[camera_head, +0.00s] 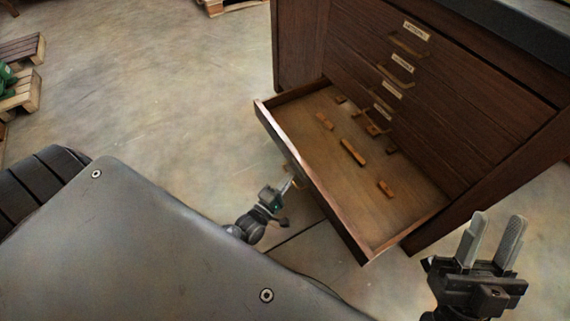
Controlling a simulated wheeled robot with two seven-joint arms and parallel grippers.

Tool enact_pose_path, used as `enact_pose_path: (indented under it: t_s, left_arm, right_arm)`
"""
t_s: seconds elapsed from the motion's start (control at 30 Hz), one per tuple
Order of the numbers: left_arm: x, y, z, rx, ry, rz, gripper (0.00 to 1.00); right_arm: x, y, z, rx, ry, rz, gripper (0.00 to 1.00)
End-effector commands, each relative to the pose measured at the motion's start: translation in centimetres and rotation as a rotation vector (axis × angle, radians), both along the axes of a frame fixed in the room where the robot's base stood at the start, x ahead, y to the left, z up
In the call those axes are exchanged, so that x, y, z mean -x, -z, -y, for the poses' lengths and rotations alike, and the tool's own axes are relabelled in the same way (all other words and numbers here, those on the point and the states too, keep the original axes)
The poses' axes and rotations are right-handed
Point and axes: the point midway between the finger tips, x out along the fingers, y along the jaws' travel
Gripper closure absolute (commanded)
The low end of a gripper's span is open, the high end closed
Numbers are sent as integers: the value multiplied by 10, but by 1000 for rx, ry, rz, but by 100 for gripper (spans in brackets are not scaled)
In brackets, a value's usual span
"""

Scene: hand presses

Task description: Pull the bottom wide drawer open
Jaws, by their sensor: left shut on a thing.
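The bottom wide drawer (340,215) of the dark wooden cabinet (470,110) stands pulled well out. Several small wooden pieces, among them a longer one (353,152), lie on its floor. My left gripper (291,184) is at the middle of the drawer's front face, shut on the drawer handle (298,181), which is mostly hidden by the fingers and the front panel. My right gripper (491,240) is at the lower right, in front of the cabinet's right side, with its two fingers apart, pointing up and empty.
Several shut drawers with labels and handles (407,46) are above the open one. Wooden pallets (22,90) with a green thing (7,74) stand at the far left. The concrete floor (180,80) left of the cabinet is clear. My own body fills the lower left.

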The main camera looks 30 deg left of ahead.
Motion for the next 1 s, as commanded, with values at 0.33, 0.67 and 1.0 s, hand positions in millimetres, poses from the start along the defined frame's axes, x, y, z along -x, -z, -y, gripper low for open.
enact_pose_path:
  t_s: [0.33, 0.67, 1.0]
  left_arm:
    - [5, 1, 4, 1, 22, -2, 100]
    - [5, 1, 3, 0, 20, -2, 78]
    - [6, 0, 3, 1, 19, -1, 69]
  right_arm:
    - [-4, 3, -5, 23, -10, -47, 64]
    - [-3, 3, -5, 22, -11, -46, 64]
    - [-3, 3, -5, 22, -11, -45, 64]
